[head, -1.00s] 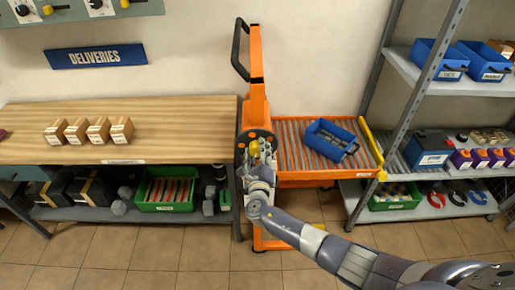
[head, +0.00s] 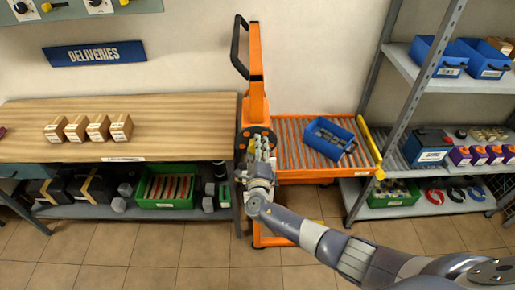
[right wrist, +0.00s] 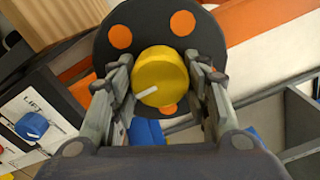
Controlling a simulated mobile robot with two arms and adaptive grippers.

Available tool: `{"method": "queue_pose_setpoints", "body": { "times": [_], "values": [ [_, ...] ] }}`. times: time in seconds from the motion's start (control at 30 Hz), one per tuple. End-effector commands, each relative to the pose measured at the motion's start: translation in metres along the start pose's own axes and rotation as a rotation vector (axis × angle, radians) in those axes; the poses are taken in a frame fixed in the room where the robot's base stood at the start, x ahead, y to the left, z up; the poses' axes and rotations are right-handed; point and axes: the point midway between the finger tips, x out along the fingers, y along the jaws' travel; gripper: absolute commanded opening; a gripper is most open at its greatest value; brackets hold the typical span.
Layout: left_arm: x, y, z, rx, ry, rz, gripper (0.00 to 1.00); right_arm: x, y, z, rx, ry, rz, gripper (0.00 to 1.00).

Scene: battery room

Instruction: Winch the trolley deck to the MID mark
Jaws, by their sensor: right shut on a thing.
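The orange trolley (head: 257,95) stands against the wall, with a tall mast and a roller deck (head: 286,155) to its right. A dark round winch wheel with orange spots (right wrist: 118,60) is on the mast side and carries a yellow knob (right wrist: 160,70). My right gripper (head: 260,160) is at the wheel. In the right wrist view its fingers are shut on the knob, one on each side. In the head view the knob is hidden by the gripper. I cannot make out a MID mark. My left gripper is not in view.
A blue bin (head: 348,133) with grey items sits on the deck. A wooden bench (head: 180,108) with small boxes is at left. A metal shelf (head: 408,72) with bins stands at right. A panel marked LIFT with a blue knob (right wrist: 31,126) shows in the right wrist view.

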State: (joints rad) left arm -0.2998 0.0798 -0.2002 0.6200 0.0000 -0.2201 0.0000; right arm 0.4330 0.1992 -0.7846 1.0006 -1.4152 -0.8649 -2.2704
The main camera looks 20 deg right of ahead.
Motion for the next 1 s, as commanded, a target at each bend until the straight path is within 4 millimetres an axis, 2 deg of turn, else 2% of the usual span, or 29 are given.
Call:
{"method": "queue_pose_setpoints", "body": {
  "times": [0.17,0.2,0.27,0.67,0.87,1.0],
  "values": [
    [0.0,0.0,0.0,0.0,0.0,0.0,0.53,-0.001,0.003,-0.002,0.0,0.002,0.005,0.2],
    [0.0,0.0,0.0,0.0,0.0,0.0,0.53,-0.001,0.003,-0.002,0.0,0.002,0.005,0.53],
    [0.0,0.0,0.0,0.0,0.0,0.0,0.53,-0.001,0.002,-0.002,0.0,0.002,0.004,0.64],
    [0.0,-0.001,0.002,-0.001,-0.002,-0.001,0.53,-0.003,0.001,-0.001,0.002,0.0,0.002,0.64],
    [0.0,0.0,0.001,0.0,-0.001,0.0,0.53,-0.022,0.001,-0.001,0.003,0.001,0.003,0.64],
    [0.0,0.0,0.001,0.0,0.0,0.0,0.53,-0.048,0.002,-0.001,0.004,0.001,0.004,0.64]
  ]
}}
